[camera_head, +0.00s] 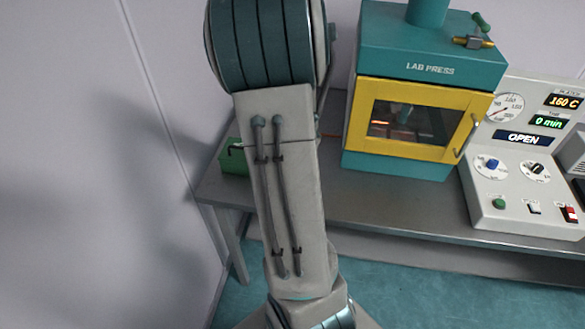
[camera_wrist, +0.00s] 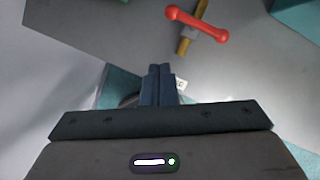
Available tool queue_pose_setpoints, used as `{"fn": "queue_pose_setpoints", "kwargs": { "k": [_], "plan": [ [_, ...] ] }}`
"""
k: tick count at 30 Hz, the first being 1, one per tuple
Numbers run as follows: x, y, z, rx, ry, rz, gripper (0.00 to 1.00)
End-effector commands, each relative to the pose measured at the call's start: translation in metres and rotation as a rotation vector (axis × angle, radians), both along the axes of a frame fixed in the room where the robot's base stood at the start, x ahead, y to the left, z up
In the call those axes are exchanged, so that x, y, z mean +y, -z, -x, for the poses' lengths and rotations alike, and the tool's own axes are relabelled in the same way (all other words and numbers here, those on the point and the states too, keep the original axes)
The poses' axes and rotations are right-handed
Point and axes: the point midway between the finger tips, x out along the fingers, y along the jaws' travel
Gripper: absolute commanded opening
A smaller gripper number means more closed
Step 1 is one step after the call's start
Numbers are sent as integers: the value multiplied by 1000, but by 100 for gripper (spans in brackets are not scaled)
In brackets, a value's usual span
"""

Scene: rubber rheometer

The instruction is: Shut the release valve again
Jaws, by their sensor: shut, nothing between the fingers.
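In the wrist view, a valve with a red bar handle (camera_wrist: 197,25) and a brass stem (camera_wrist: 184,44) shows near the top, right of centre. The red bar lies across the brass stem. My gripper (camera_wrist: 158,70) is below and to the left of it, with its two dark fingers together and nothing between them. It is apart from the handle in the picture. A small white label (camera_wrist: 181,84), partly hidden by the fingers, sits beside the fingertips. I do not see the red handle or my fingers in the head view, where my arm covers the middle.
A teal lab press with a yellow-framed door (camera_head: 408,118) stands on the grey bench (camera_head: 350,195). A green-handled brass valve (camera_head: 473,42) sits on its top. A control panel (camera_head: 525,150) reading OPEN is at right. A green box (camera_head: 235,160) is partly behind my arm.

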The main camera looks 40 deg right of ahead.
Motion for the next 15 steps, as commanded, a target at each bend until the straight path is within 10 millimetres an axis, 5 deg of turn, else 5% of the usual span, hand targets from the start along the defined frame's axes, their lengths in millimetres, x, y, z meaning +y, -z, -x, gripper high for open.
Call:
{"fn": "queue_pose_setpoints", "kwargs": {
  "k": [6,15],
  "plan": [
    [9,-33,7,-1,0,0,0],
    [13,-41,10,0,1,-2,0]
  ]
}}
